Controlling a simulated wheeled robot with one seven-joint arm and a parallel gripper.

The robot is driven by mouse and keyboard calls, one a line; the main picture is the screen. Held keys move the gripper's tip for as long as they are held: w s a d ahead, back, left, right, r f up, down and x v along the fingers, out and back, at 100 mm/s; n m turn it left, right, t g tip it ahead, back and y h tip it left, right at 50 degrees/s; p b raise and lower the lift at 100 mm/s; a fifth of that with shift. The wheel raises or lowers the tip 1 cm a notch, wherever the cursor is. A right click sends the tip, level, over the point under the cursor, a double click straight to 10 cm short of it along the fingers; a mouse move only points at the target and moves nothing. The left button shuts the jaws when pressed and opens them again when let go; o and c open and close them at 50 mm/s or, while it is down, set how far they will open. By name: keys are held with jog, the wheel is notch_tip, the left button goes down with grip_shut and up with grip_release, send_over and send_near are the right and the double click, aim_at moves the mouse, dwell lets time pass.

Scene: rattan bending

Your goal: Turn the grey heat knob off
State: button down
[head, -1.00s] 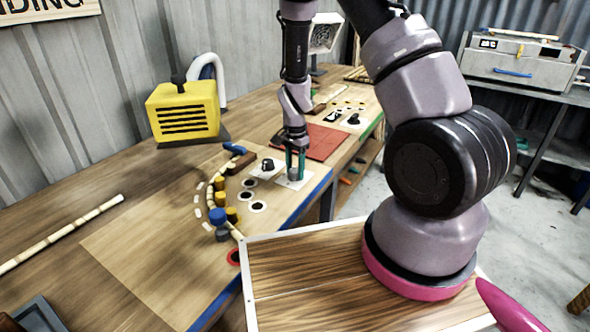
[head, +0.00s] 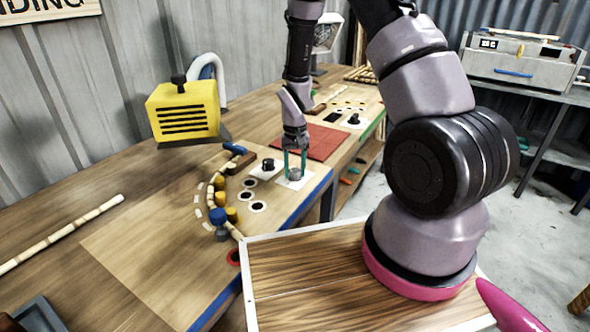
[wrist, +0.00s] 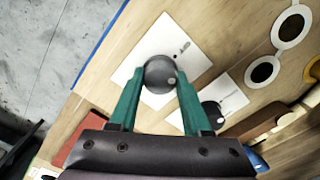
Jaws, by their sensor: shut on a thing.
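The grey heat knob (head: 295,175) is a short round cylinder on a white card near the table's blue front edge. In the wrist view the knob (wrist: 158,70) shows from above, with a pale dot on its lower right and small dark marks on the card up and right of it. My gripper (head: 294,168) points down over it. Its two green fingers touch the knob on opposite sides, as the wrist view shows (wrist: 158,80). I cannot read the card's marks.
A black knob (head: 268,165) on its own white card stands just left of the grey one. Several white-ringed dark holes (head: 247,195) and the curved rattan with its coloured pegs (head: 218,215) lie further left. A red mat (head: 325,142) lies behind.

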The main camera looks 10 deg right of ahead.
aim_at(295, 170)
jog(key=n, duration=0.3)
jog(key=shift+n, duration=2.2)
jog(key=shift+c, duration=1.8)
grip_release()
jog(key=shift+r, duration=0.1)
notch_tip(295, 170, up, 11)
jog(key=shift+f, duration=0.2)
jog(key=shift+r, duration=0.1)
